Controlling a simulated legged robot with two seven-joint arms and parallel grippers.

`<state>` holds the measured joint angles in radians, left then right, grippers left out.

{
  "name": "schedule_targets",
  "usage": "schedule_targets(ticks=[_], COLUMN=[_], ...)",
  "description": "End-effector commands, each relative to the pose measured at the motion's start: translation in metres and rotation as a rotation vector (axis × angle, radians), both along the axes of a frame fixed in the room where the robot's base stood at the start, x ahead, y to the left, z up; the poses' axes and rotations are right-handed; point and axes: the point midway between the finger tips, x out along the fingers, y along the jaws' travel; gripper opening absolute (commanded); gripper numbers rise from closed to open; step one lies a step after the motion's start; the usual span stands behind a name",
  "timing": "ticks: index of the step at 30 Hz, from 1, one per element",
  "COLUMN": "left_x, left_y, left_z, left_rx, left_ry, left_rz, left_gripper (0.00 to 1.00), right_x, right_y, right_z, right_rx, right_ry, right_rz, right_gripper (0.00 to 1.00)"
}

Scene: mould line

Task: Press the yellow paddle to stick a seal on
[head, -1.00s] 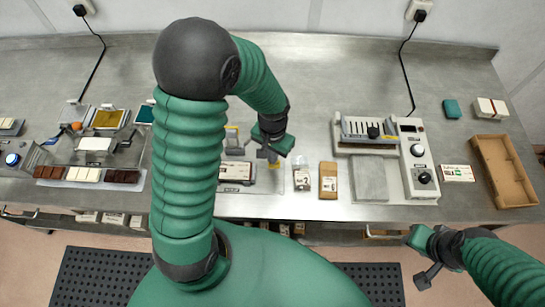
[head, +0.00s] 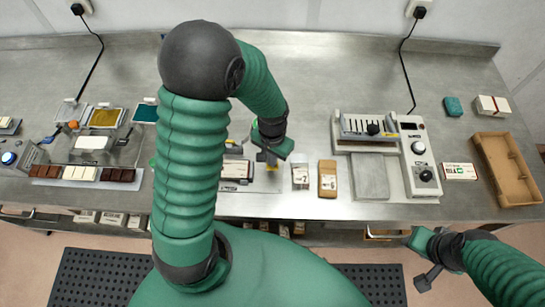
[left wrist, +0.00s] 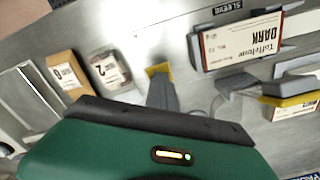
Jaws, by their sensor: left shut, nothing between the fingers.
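A small yellow paddle (head: 272,167) shows at the tip of my left gripper (head: 266,158), on the bench right of a boxed sleeve. In the left wrist view, the yellow paddle (left wrist: 157,70) shows just past the grey fingers of my left gripper (left wrist: 160,88). The fingers are shut and hold nothing. I cannot tell whether they touch the paddle. The white and brown sleeve box (left wrist: 238,46) lies beside the paddle. A second yellow strip (left wrist: 290,101) is on a grey fixture beyond the box. My right gripper (head: 428,257) hangs near the bench's front edge; its finger state is unclear.
A grey machine (head: 418,160) and an open cardboard tray (head: 507,168) are to the right. Moulds and chocolate bars (head: 85,174) lie left.

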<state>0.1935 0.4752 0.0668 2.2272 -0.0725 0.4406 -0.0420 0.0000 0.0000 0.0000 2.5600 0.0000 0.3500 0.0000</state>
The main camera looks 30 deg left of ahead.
Motion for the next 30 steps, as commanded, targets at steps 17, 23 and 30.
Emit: schedule_targets(ticks=[17, 23, 30], left_x=[0.0, 0.0, 0.0], left_y=[0.0, 0.0, 0.0], left_z=[-0.025, -0.026, -0.009], left_rx=[0.0, 0.0, 0.0], left_ry=[0.0, 0.0, 0.001], left_rz=[0.0, 0.0, 0.0], left_gripper=[0.0, 0.0, 0.0], right_x=[0.0, 0.0, 0.0], right_y=[0.0, 0.0, 0.0], right_z=[-0.018, -0.018, -0.001], right_rx=[0.0, 0.0, 0.0], right_ry=[0.0, 0.0, 0.0], right_rz=[0.0, 0.0, 0.0], right_gripper=[0.36, 0.36, 0.36])
